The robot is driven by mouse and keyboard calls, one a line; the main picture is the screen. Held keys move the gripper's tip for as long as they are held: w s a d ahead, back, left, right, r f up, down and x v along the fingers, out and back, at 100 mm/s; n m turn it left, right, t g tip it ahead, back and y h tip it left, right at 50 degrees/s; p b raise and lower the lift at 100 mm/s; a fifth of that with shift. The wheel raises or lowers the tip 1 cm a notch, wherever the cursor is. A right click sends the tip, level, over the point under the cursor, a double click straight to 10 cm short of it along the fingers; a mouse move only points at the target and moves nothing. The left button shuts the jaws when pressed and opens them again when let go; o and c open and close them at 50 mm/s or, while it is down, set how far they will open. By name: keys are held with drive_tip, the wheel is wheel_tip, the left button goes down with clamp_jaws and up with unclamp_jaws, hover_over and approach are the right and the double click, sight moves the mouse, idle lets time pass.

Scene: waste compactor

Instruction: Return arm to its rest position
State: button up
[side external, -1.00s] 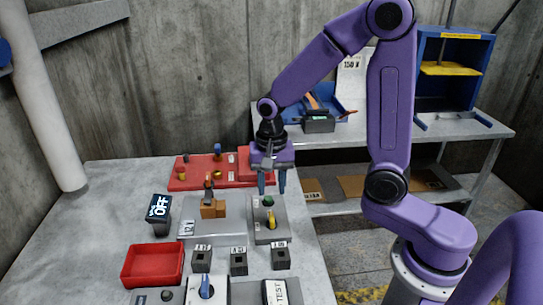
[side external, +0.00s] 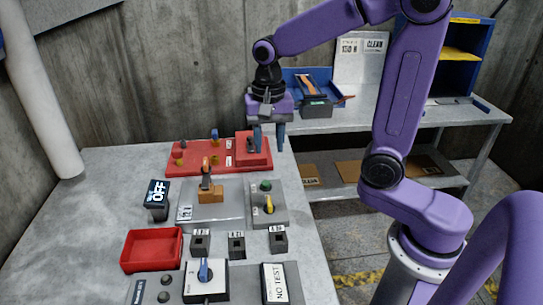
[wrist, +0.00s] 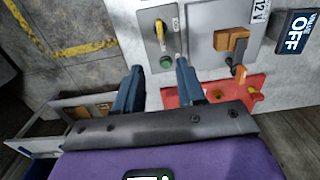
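My purple arm reaches left over the grey table (side external: 85,215) in the side view. My gripper (side external: 269,138) points down above the table's back right part, in front of the red block at the back. Its two blue fingers are apart with nothing between them. In the wrist view the gripper (wrist: 159,67) also shows open and empty. The grey plate with a yellow handle and green button (wrist: 162,40) lies beyond the fingertips, apart from them.
An orange block with a lever (side external: 212,192), a red tray (side external: 152,250) and a display reading OFF (side external: 157,198) are on the table. A red base (side external: 190,157) lies at the back. A side bench (side external: 350,120) holds a blue bin (side external: 300,78).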

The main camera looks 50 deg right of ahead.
drive_tip(key=s+f+n, duration=0.3)
drive_tip(key=s+n, duration=1.8)
drive_tip(key=shift+a+n, duration=0.2)
drive_tip(key=shift+n, duration=0.1)
drive_tip(key=shift+w+f, duration=0.1)
